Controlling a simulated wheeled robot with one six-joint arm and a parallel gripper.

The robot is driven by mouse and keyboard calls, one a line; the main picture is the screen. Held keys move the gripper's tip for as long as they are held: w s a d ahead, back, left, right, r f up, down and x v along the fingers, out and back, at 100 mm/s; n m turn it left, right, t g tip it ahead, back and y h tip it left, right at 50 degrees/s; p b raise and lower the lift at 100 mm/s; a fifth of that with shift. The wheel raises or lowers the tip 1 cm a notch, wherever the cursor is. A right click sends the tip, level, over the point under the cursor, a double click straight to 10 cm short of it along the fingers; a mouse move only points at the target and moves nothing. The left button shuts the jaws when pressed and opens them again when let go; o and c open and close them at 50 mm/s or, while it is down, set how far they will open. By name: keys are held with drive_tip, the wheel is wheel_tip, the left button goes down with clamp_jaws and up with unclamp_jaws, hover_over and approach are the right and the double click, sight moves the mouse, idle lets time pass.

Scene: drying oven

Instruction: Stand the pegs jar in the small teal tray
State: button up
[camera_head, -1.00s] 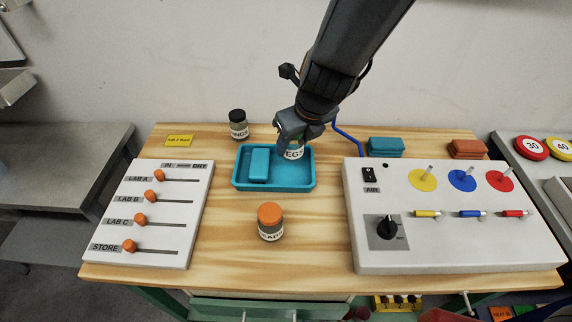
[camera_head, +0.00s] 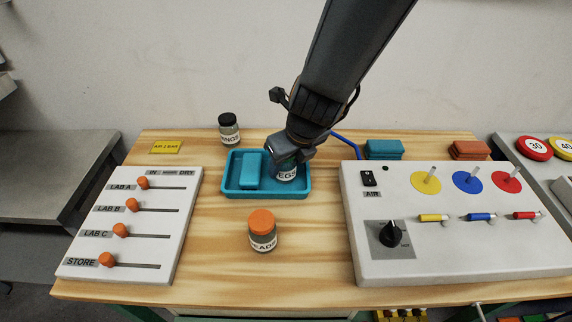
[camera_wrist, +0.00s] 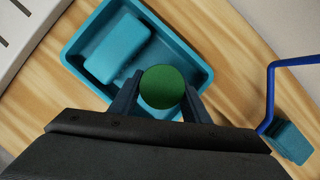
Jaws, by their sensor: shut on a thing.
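The pegs jar (camera_head: 286,174) has a white label, partly readable as "EGS", and a green lid that shows in the wrist view (camera_wrist: 162,87). My gripper (camera_head: 290,157) is shut on the jar near its top and holds it upright at the right part of the small teal tray (camera_head: 240,194). I cannot tell whether the jar's base touches the tray floor. A teal block (camera_head: 250,170) lies in the left part of the tray, apart from the jar; the tray also shows in the wrist view (camera_wrist: 72,52).
An orange-lidded jar (camera_head: 262,230) stands in front of the tray, a black-lidded jar (camera_head: 229,130) behind it. A slider panel (camera_head: 130,225) is on the left, a control box (camera_head: 440,245) on the right. Teal blocks (camera_head: 384,149) lie behind the box near a blue tube (camera_head: 347,142).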

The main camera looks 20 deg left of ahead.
drive_tip(key=shift+f, duration=0.2)
drive_tip(key=o, duration=1.1)
drive_tip(key=shift+r, duration=0.2)
drive_tip(key=shift+r, duration=0.3)
drive_tip(key=p+v, duration=0.7)
drive_tip(key=v, duration=0.4)
drive_tip(key=shift+s+d+r, duration=0.15)
drive_tip(key=shift+d+r, duration=0.05)
drive_tip(key=shift+d, duration=0.1)
